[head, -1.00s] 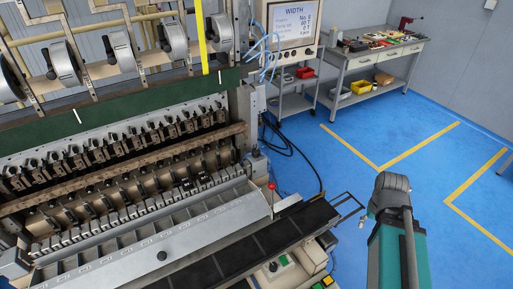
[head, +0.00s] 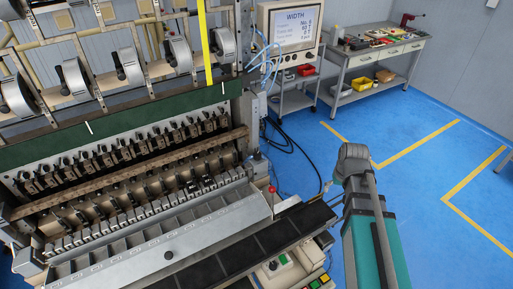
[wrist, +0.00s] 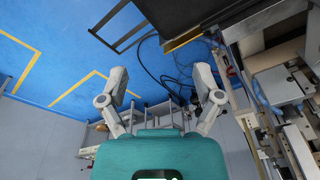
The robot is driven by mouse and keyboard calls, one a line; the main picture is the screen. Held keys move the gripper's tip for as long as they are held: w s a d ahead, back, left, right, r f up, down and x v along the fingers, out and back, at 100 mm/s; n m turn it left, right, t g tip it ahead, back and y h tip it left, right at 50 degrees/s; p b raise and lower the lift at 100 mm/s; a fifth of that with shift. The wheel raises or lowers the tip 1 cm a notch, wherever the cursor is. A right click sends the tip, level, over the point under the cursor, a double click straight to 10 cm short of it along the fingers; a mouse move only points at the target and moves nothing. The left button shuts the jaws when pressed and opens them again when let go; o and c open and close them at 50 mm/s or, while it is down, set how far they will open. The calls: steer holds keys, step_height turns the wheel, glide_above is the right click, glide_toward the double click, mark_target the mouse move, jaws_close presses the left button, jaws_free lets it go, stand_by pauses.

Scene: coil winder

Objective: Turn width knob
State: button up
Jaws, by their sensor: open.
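The control panel (head: 262,50) with a lit screen (head: 291,29) reading WIDTH stands at the top middle of the head view, beside the machine. Small dark knobs sit on the strip below the screen; they are too small to tell which one is the width knob. My arm is at the lower right of the head view, below and to the right of the panel and well apart from it. In the wrist view my gripper (wrist: 162,90) is open and empty, its two fingers spread wide. The panel and knob cannot be made out there.
Dark cables lie on the floor. The blue floor at right is clear.

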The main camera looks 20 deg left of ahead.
steer(key=w+a+r+n+t+y+p, duration=0.1)
steer(key=w+a+r+n+p, duration=0.15)
steer(key=a, duration=0.45)
steer(key=w+a+r+n+p, duration=0.1)
steer(key=w+a+r+p, duration=0.2)
steer(key=a, duration=0.5)
step_height(320, 180, up, 6)
steer(key=n+t+y+p, duration=0.1)
steer(key=n+y+p, duration=0.1)
steer(key=p, duration=0.1)
glide_above(258, 154)
steer(key=s+d, duration=0.4)
steer(key=shift+a+f, duration=0.2)
steer(key=shift+f, duration=0.05)
steer(key=shift+w+f, duration=0.1)
steer(key=shift+f, duration=0.1)
steer(key=shift+h, duration=0.3)
steer(key=b+x, duration=1.2)
steer(key=x, duration=0.1)
steer(key=shift+a+f+b, duration=0.15)
steer(key=shift+f+b, duration=0.05)
steer(key=shift+b, duration=0.15)
